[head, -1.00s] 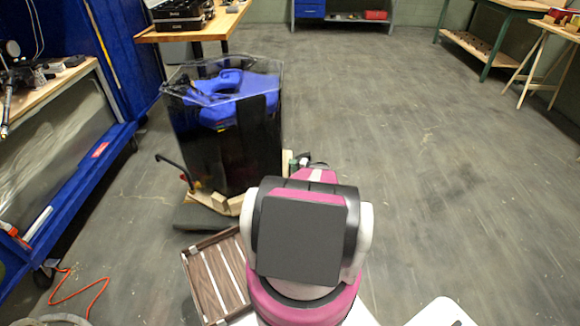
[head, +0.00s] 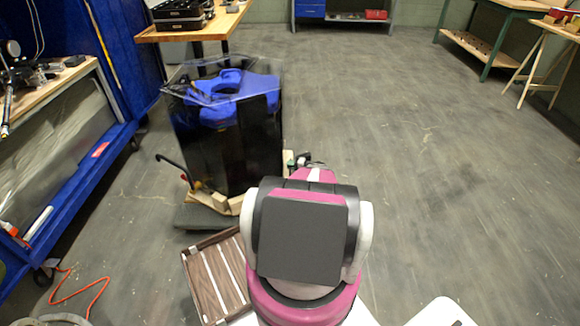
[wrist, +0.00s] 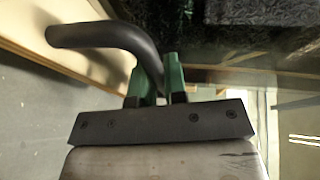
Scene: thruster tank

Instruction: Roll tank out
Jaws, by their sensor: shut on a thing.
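The tank (head: 228,140) is a clear-walled, dark-filled box with a blue part (head: 232,95) inside near its top. It stands upright on a low wooden dolly (head: 215,201) left of my arm. In the wrist view, my gripper (wrist: 157,78) has green fingers shut on a dark bent handle (wrist: 105,38) beside the pale wooden edge of the dolly. In the head view my arm hides most of the gripper; a bit of it shows at the tank's lower right. A second dark handle (head: 172,163) sticks out at the tank's left.
A grey mat (head: 200,217) lies at the dolly's near left. A wooden slatted tray (head: 218,278) is in front of it. A blue bench (head: 75,165) stands left and a wooden table (head: 190,32) behind the tank. An orange cord (head: 85,298) lies lower left. The floor (head: 430,180) to the right is clear.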

